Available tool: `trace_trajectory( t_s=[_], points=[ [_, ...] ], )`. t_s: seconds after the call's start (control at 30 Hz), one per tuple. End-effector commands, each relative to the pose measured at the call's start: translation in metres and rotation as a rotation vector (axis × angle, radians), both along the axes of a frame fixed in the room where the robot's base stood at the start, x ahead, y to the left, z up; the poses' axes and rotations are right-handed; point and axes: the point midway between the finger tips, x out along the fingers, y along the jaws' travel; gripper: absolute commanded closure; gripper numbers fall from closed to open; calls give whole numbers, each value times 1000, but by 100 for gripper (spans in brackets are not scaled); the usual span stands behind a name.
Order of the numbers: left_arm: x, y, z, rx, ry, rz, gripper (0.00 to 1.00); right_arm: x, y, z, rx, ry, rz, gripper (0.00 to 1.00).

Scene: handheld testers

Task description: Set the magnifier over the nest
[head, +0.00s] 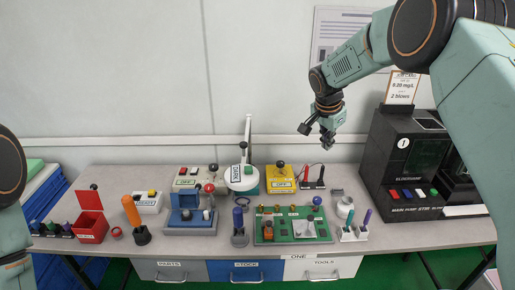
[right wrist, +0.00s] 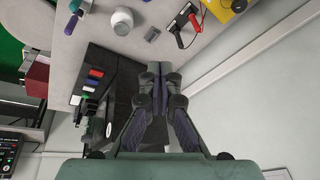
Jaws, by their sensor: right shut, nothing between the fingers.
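My right gripper (head: 325,132) hangs in the air above the back right of the bench, shut and empty, apart from everything on the table. In the right wrist view its closed fingers (right wrist: 160,72) point toward the table. I cannot surely pick out the magnifier. A white round device (head: 241,179) with a tall upright arm stands at the back middle of the bench. I cannot surely tell the nest either. A green board (head: 283,237) with a pale grey piece (head: 304,229) lies at the front right of centre. My left gripper is out of view.
A black tester (head: 390,165) stands at the right. A yellow box (head: 281,179), a blue fixture (head: 188,215), a red box (head: 91,226) and an orange-handled tool (head: 133,215) crowd the bench (head: 190,247). A white pot (head: 344,206) sits right of the board. The air above is free.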

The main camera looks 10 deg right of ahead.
Motion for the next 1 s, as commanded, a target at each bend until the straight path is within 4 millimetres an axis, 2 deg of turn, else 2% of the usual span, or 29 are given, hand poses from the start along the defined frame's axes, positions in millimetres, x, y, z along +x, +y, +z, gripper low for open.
trace_trajectory(
  t_s=[0.03, 0.1, 0.23, 0.37, 0.5, 0.63, 0.73, 0.9, 1.0],
  points=[
    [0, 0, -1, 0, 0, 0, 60, -7, -11, -17, 20, -25, 7, 100],
    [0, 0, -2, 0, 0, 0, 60, -13, -20, -35, 45, -74, 29, 100],
    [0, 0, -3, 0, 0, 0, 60, -24, -24, -65, 105, -173, 80, 100],
    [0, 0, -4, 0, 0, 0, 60, -36, -13, -84, 181, -288, 133, 100],
    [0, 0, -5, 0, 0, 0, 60, -49, 10, -93, 280, -424, 190, 100],
    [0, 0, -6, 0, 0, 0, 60, -61, 38, -89, 382, -562, 238, 100],
    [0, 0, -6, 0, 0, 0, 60, -70, 63, -77, 465, -676, 271, 100],
    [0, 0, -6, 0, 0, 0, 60, -84, 102, -42, 598, -877, 330, 100],
    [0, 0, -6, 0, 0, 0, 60, -86, 115, -19, 655, -986, 354, 100]
  ],
)
